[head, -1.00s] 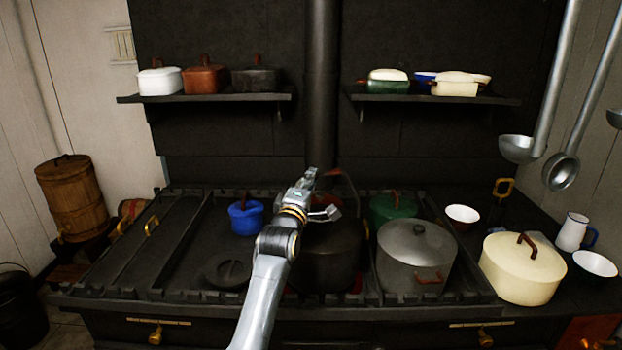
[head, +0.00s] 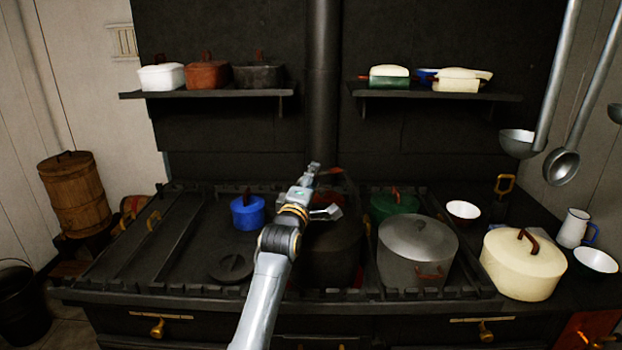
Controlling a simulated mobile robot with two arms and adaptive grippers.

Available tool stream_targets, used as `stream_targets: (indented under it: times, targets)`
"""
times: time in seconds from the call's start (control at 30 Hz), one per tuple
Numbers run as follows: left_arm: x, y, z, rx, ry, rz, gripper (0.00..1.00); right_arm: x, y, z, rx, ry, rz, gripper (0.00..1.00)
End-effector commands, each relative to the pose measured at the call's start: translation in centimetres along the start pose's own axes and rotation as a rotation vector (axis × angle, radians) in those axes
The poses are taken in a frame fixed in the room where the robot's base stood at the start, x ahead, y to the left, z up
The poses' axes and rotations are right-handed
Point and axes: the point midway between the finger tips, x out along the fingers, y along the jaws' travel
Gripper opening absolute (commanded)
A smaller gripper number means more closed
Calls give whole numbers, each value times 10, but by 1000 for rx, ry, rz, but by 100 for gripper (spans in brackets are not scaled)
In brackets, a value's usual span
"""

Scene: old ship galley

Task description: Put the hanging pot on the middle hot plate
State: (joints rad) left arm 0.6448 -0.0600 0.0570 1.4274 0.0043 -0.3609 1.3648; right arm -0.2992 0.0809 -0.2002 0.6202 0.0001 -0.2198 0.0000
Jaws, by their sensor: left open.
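A large dark pot (head: 335,250) is in the middle of the stove, behind and right of my left arm. Its handle area is dark and partly hidden by my gripper. My left gripper (head: 326,189) is open above the pot's top, with its fingers apart near the handle. I cannot tell whether it touches the handle. The pot's base and the middle hot plate under it are hidden, so I cannot tell whether the pot rests on the plate. My right gripper is out of view.
A grey pot (head: 416,252) and green pot (head: 394,204) stand close on the right. A cream pot (head: 522,264) is farther right. A blue pot (head: 247,212) and a round dark lid (head: 231,268) are on the left. Ladles (head: 562,166) hang at the right.

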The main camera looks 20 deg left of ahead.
Motion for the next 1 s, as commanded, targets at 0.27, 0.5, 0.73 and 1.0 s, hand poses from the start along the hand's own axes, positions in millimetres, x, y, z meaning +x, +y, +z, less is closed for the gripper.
stream_targets:
  times: [0.27, 0.5, 0.73, 1.0]
  targets:
    - [-23, 2, 0, -3, 1, 8, 42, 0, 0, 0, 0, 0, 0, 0]
    - [-71, 5, 0, -3, 2, 14, 42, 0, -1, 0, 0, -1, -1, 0]
    - [-108, 7, 0, -2, 3, 19, 42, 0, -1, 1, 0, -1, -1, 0]
    - [-122, 7, 0, 0, 2, 18, 42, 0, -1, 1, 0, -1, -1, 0]
